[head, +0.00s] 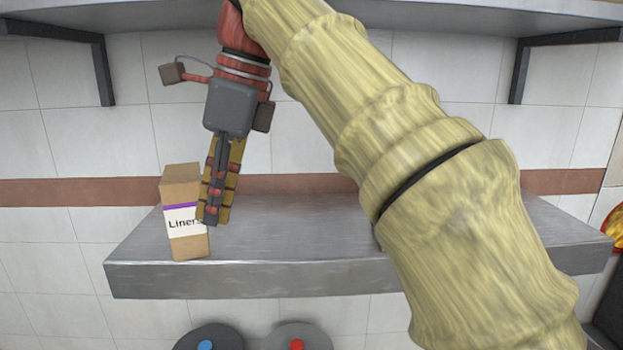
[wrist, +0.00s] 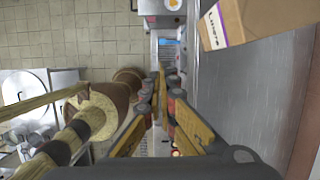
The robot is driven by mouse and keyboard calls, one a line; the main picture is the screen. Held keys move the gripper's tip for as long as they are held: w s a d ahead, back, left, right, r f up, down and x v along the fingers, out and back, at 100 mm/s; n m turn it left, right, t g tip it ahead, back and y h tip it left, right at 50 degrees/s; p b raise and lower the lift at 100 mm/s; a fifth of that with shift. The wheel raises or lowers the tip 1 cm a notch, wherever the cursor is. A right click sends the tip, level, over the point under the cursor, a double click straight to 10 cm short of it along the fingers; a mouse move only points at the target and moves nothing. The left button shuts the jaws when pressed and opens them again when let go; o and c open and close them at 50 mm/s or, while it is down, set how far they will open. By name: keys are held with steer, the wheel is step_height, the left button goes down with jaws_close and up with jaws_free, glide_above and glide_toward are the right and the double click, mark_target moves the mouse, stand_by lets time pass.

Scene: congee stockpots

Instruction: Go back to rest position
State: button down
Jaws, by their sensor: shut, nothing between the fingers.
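My gripper (head: 213,208) hangs pointing down over the left part of a grey metal shelf (head: 300,278). Its fingers are shut with nothing between them. In the wrist view the fingers (wrist: 160,90) reach forward from the bottom of the picture. The fingers overlap the right edge of the Liners box in the head view; I cannot tell whether they touch it. My arm crosses the right half of the head view and hides part of the shelf.
A brown box labelled Liners (head: 184,240) stands upright on the shelf; it also shows in the wrist view (wrist: 255,20). An upper shelf (head: 160,12) with brackets runs above. Below are two round lids, one with a blue knob (head: 205,345) and one with a red knob (head: 297,344).

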steer(key=d+f+n+t+b, duration=0.1)
steer(key=d+f+n+b, duration=0.2)
steer(key=d+f+b, duration=0.6)
steer(key=d+f+n+t+h+b, duration=0.1)
steer(key=d+f+n+b, duration=0.25)
steer(key=f, duration=1.05)
steer(key=d+f+n+t+b, duration=0.1)
steer(key=d+f+n+b, duration=0.1)
steer(key=d+f+b, duration=0.7)
steer(key=s+d+f+n+t+b, duration=0.1)
steer(key=s+d+f+n+b, duration=0.1)
steer(key=f, duration=1)
steer(key=s+d+f+n+h+b, duration=0.1)
steer(key=s+d+f+n+b, duration=0.2)
steer(key=f, duration=0.9)
steer(key=s+d+f+n+t+h+b, duration=0.1)
steer(key=s+d+f+n+b, duration=0.2)
steer(key=f, duration=0.9)
steer(key=s+d+b, duration=0.3)
steer(key=b, duration=0.1)
steer(key=shift+s+f+t, duration=0.15)
steer(key=shift+f+t, duration=0.15)
steer(key=shift+f, duration=0.05)
